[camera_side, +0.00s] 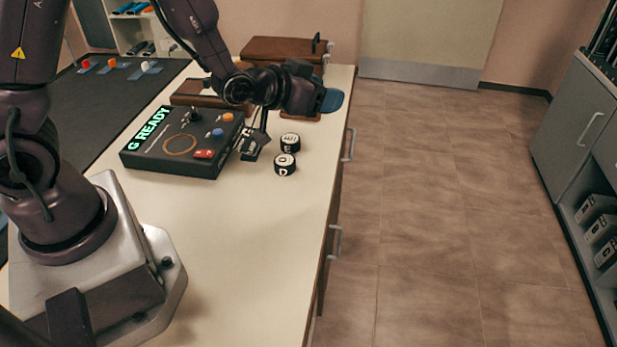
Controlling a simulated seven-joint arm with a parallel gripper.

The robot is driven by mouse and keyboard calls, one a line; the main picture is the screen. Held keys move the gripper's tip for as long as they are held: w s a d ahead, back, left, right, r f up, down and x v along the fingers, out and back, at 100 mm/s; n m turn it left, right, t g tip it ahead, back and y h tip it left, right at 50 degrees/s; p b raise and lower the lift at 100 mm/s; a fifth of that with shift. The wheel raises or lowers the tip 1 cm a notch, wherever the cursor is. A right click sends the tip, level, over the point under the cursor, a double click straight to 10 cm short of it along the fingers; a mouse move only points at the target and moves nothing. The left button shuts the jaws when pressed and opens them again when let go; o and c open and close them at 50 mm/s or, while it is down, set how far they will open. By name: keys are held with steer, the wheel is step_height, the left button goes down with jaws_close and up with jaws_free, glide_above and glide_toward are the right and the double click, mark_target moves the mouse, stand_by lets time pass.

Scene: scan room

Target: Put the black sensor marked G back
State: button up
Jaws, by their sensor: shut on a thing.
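My gripper (256,139) points down at the right edge of the black console, its fingers shut on a small dark thing with white marks (250,149). This looks like a black sensor, but the fingers partly hide it and I cannot read its letter. I cannot tell whether it touches the table. Two round black sensors with white tops stand upright on the table, just right of my gripper. The farther one (290,142) seems marked E, the nearer one (285,164) D. The console (170,167) has a green display reading "G READY".
The console carries a joystick, an orange ring and blue, orange and red buttons. Brown cases (280,48) lie at the back of the cream table (235,240). The table's right edge is close beyond the two sensors. The table front is clear. A grey cabinet (575,125) stands far right.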

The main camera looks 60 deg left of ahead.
steer(key=v, duration=0.2)
steer(key=r+v, duration=0.1)
steer(key=v, duration=0.1)
steer(key=shift+d, duration=0.2)
steer(key=s+a+f+n+g+y, duration=0.2)
steer(key=s+a+f+n+y, duration=0.15)
steer(key=a, duration=0.45)
steer(key=s+a+f+n+g+y, duration=0.1)
steer(key=s+a+f+n+y, duration=0.1)
steer(key=a+f+n+y, duration=0.45)
steer(key=s+a+r+n+g+y, duration=0.1)
steer(key=s+a+n+g+y, duration=0.2)
steer(key=s+a+n+g, duration=0.5)
steer(key=shift+s+a+r+g+y, duration=0.35)
steer(key=shift+s+a+g, duration=0.95)
steer(key=shift+s+a, duration=0.6)
steer(key=shift+d, duration=0.1)
